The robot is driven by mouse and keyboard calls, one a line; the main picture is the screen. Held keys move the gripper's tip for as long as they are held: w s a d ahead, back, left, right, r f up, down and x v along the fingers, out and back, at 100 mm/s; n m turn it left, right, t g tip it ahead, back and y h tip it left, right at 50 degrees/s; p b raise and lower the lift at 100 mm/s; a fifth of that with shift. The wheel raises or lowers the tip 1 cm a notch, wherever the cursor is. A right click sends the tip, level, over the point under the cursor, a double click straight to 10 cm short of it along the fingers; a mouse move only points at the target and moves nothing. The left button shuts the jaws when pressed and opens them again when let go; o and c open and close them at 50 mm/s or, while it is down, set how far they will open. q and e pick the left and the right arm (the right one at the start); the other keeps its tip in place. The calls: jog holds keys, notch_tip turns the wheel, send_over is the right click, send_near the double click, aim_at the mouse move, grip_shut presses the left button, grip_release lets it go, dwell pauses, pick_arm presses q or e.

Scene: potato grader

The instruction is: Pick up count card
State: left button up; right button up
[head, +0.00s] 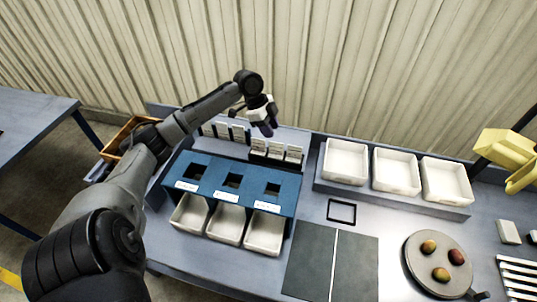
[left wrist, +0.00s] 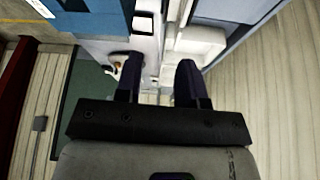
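White cards stand upright in two dark holders behind the blue grader in the head view. One group of cards (head: 276,151) is just below and right of my left gripper (head: 266,128); another group of cards (head: 237,132) is to its left. Which of them is the count card I cannot tell. In the left wrist view, the two dark fingers of my left gripper (left wrist: 160,75) are spread apart, with nothing held between them. Pale shapes show beyond the fingertips, too unclear to name surely. My right gripper is not in view.
The blue grader (head: 284,187) has square openings with white bins (head: 264,233) below. White trays (head: 395,171) stand on a raised shelf at the back right. A round plate (head: 421,267) holds potatoes. A dark mat (head: 357,265) lies at the front, and a yellow object (head: 504,150) is far right.

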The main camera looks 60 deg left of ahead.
pick_arm(q)
jog(key=a+n, duration=0.1)
jog(key=a, duration=0.2)
send_near(278, 155)
jog(key=shift+y, duration=0.3)
jog(key=shift+w+d+f+p, duration=0.25)
jog(key=shift+w+d+f, duration=0.25)
jog(key=shift+f, duration=0.35)
jog(key=shift+w+d+f+p, duration=0.2)
jog(key=shift+w+d+f, duration=0.25)
jog(key=shift+f, duration=0.4)
jog(key=shift+w+d+f+p, duration=0.25)
jog(key=shift+w+d+f, duration=0.25)
jog(key=shift+f, duration=0.4)
grip_shut()
